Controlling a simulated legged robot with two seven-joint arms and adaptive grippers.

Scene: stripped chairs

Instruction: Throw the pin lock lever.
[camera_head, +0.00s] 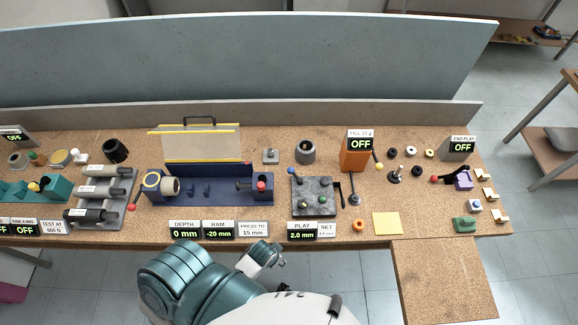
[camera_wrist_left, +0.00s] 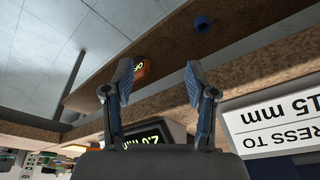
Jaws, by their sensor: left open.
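No label in view names a pin lock lever. My left gripper (camera_head: 279,257) is in front of the bench's near edge, apart from all of these. The left wrist view shows its two fingers (camera_wrist_left: 160,82) spread, with nothing between them. My right gripper is out of view.
The play display (camera_head: 301,231) and the "press to 15 mm" sign (camera_head: 253,229) stand along the near edge; the sign also shows close in the left wrist view (camera_wrist_left: 276,124). An orange box (camera_head: 355,158) stands behind. A lower cork shelf (camera_head: 440,285) juts out at right.

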